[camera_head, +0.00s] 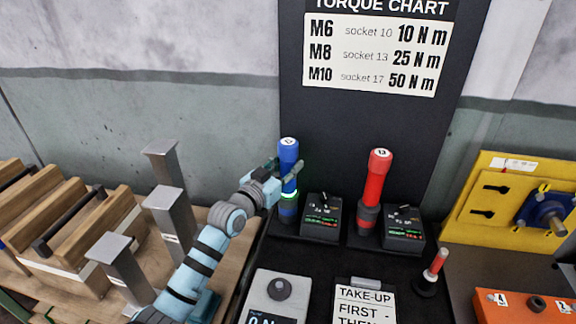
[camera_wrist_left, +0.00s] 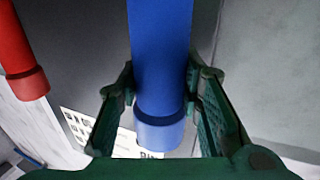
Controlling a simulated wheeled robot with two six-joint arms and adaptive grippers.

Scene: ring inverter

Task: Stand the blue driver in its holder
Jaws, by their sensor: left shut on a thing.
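The blue driver (camera_head: 288,152) is upright at the back of the dark bench, with a green-lit band low on its body. Its dark lower end is at or in its holder (camera_head: 290,231) beside a small control box; I cannot tell how deep it sits. My left gripper (camera_head: 283,176) is shut on the blue driver's body, coming from the left. In the left wrist view the blue driver (camera_wrist_left: 160,50) runs between the two green fingers of the gripper (camera_wrist_left: 162,92). My right gripper is not in view.
A red driver (camera_head: 375,178) stands upright to the right, between two control boxes (camera_head: 322,217) (camera_head: 404,229). A small red-handled tool (camera_head: 436,263) stands farther right. Grey metal posts (camera_head: 165,210) stand left of my arm. A torque chart (camera_head: 375,50) is on the black panel behind.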

